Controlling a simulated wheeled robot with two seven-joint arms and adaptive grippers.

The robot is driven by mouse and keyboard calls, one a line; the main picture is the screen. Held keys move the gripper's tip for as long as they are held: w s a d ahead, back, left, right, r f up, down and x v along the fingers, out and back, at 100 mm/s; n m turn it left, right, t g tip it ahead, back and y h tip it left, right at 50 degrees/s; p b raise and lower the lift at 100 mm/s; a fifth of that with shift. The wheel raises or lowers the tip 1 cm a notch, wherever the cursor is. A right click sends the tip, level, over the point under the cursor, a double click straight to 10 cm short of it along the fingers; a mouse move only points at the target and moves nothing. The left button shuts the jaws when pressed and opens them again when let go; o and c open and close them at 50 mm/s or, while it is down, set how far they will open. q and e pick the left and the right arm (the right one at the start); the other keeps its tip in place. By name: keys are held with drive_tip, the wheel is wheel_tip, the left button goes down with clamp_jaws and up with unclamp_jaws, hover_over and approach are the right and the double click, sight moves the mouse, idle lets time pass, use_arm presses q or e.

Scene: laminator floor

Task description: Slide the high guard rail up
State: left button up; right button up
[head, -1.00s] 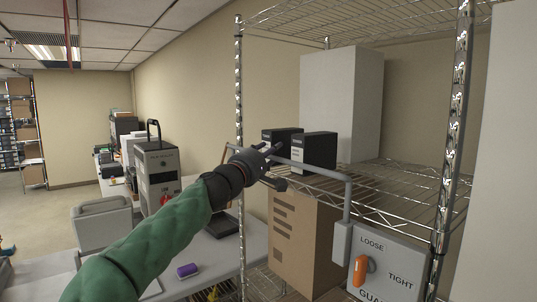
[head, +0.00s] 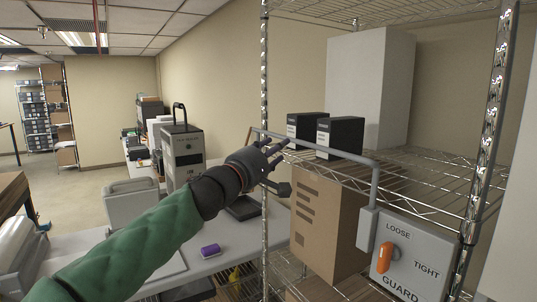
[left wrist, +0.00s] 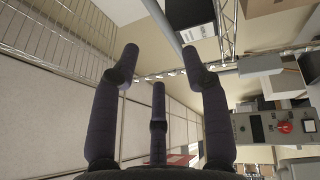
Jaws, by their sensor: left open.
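The grey guard rail (head: 335,152) runs along the front of the wire shelf and bends down at its right end into a bracket on a grey control box (head: 420,262). The box reads LOOSE, TIGHT and GUARD. Its orange knob (head: 385,257) stands upright, under LOOSE. My left gripper (head: 275,160) is at the rail's left part, its fingers spread and overlapping the rail in the head view. In the left wrist view the open fingers (left wrist: 157,60) hold nothing, and a grey bar (left wrist: 165,28) shows beyond them. Contact with the rail cannot be told. My right gripper is out of view.
Two black-and-white boxes (head: 340,138) and a tall white box (head: 370,85) stand on the shelf behind the rail. A cardboard carton (head: 325,225) is below. A chrome post (head: 264,80) rises close to the gripper. A table (head: 225,262) with a purple block (head: 210,251) is below left.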

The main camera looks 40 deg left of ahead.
use_arm(q)
drive_tip(key=shift+s+f, duration=0.2)
drive_tip(key=shift+s, duration=0.95)
